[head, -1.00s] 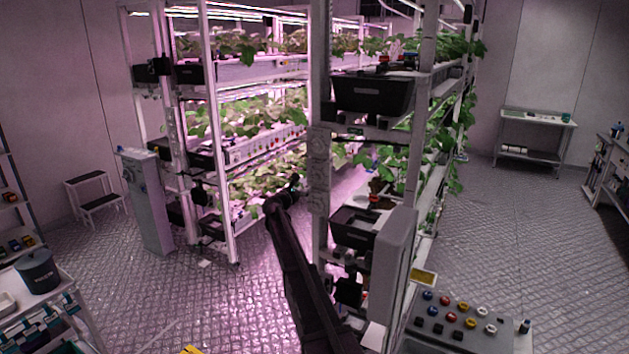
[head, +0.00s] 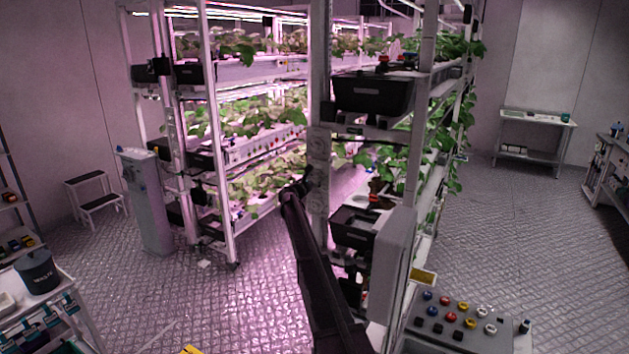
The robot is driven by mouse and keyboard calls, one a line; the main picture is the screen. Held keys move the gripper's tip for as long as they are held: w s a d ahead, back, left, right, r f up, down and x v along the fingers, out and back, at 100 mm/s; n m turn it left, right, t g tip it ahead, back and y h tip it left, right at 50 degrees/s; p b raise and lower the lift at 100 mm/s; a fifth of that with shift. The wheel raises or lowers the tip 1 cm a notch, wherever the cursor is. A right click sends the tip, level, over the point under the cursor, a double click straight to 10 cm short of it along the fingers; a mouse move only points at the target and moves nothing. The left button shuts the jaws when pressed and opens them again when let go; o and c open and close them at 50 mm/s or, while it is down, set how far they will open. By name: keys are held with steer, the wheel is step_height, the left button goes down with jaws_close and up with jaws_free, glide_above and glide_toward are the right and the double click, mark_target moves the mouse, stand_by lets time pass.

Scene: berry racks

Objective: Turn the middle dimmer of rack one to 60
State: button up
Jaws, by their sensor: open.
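A narrow pale panel with round dimmer dials (head: 318,148) runs down the front post of the nearer, right-hand rack. Its dials are small, and I cannot read their settings or a rack number. My gripper (head: 305,183) is at the far end of my dark arm, open, at the lower part of this panel. It overlaps the panel's left edge in the head view and hides some of the lower part. I cannot tell whether it touches a dial.
A second plant rack (head: 214,150) stands to the left across a pink-lit aisle. A grey cabinet (head: 391,265) is beside the right rack's lower front. A control box with coloured buttons (head: 455,318) is at the lower right.

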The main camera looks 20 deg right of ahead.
jaws_close()
steer(key=shift+m, duration=0.5)
steer(key=m, duration=0.9)
steer(key=shift+s+m, duration=0.1)
steer(key=shift+m, duration=0.3)
steer(key=m, duration=1)
steer(key=shift+m, duration=0.3)
